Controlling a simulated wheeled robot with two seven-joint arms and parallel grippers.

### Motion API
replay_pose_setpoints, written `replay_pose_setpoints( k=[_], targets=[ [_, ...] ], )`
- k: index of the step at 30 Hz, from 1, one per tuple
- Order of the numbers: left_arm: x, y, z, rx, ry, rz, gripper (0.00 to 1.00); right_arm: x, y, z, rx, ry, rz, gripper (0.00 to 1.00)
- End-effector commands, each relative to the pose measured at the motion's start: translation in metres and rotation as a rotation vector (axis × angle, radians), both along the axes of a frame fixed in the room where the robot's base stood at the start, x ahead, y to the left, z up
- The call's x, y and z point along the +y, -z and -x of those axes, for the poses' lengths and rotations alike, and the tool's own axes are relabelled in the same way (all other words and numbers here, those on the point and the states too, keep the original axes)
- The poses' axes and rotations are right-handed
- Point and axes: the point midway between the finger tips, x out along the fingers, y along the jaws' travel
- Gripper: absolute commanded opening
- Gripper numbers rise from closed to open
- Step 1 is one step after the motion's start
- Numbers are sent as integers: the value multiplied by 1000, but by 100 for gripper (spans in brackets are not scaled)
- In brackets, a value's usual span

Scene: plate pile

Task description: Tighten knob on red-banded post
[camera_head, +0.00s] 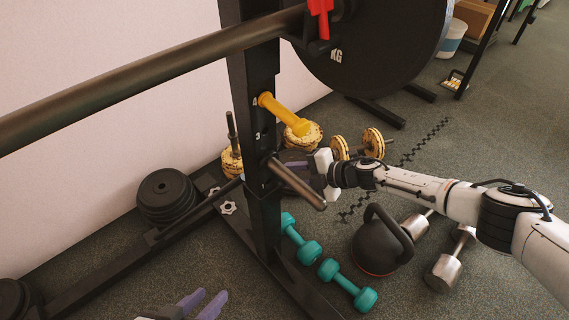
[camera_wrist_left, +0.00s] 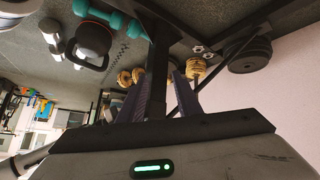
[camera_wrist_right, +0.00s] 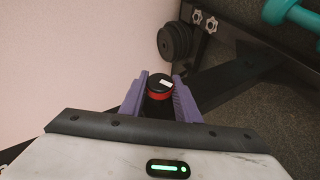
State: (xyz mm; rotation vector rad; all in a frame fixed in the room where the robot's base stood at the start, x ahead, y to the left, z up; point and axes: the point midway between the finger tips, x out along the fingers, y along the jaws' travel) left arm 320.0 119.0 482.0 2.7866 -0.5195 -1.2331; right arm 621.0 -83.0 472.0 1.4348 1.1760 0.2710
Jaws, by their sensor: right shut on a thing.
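My right gripper (camera_head: 292,168) reaches in from the right to the black upright (camera_head: 258,130); its fingertips are partly hidden there. In the right wrist view its purple fingers close on both sides of a round black knob (camera_wrist_right: 159,80) with a red band (camera_wrist_right: 158,96) below its top and a small white mark on it. The knob cannot be made out in the head view. My left gripper (camera_head: 207,299) is low at the bottom edge of the head view. Its two purple fingers are apart, with nothing seen held between them; in the left wrist view the upright (camera_wrist_left: 160,60) shows behind them.
A dark bar (camera_head: 150,75) crosses the upper left; a yellow peg (camera_head: 285,113) and a brown peg (camera_head: 297,184) jut from the upright. A kettlebell (camera_head: 378,248), teal dumbbells (camera_head: 348,285) and stacked plates (camera_head: 165,195) lie around. White star knobs (camera_head: 229,208) sit on the base.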

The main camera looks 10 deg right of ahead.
Motion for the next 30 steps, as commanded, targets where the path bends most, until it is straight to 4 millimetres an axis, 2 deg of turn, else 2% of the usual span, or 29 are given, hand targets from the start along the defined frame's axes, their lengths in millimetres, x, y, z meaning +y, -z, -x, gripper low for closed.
replay_pose_setpoints(
  k=[1,9,29,30],
  targets=[
    [4,-10,3,-12,-21,3,31,1,-9,-1,24,-3,20,7],
    [17,-23,9,-79,-81,10,31,1,-5,-1,144,-1,96,7],
    [22,-28,11,-105,-100,13,31,0,-1,-1,199,2,127,7],
    [22,-28,11,-105,-100,13,31,1,-1,-1,199,2,127,36]
  ],
)
